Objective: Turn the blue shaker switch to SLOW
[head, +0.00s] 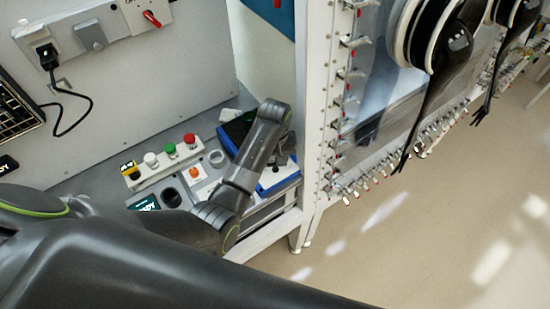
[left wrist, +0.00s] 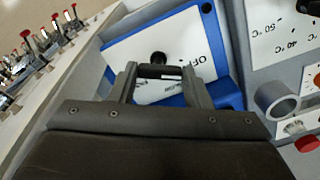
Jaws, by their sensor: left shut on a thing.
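The blue shaker switch box (left wrist: 208,8) has a white face plate and a black knob (left wrist: 158,57) in the left wrist view. "OFF" shows on the plate to the right of the knob. Another label lies partly behind the fingers and I cannot read it. My left gripper (left wrist: 160,71) is over the plate, its fingers shut on the knob's dark handle. Which label the knob points to is not clear. In the head view the blue box (head: 265,189) sits at the bench's right end, partly hidden by my left arm. My right gripper is not in view.
A white strip with a green button (head: 170,149) and a red button (head: 189,138) stands left of my arm. A grey ring (left wrist: 278,101) and a temperature panel (left wrist: 282,35) are close to the box. The glovebox frame (head: 313,120) stands to the right.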

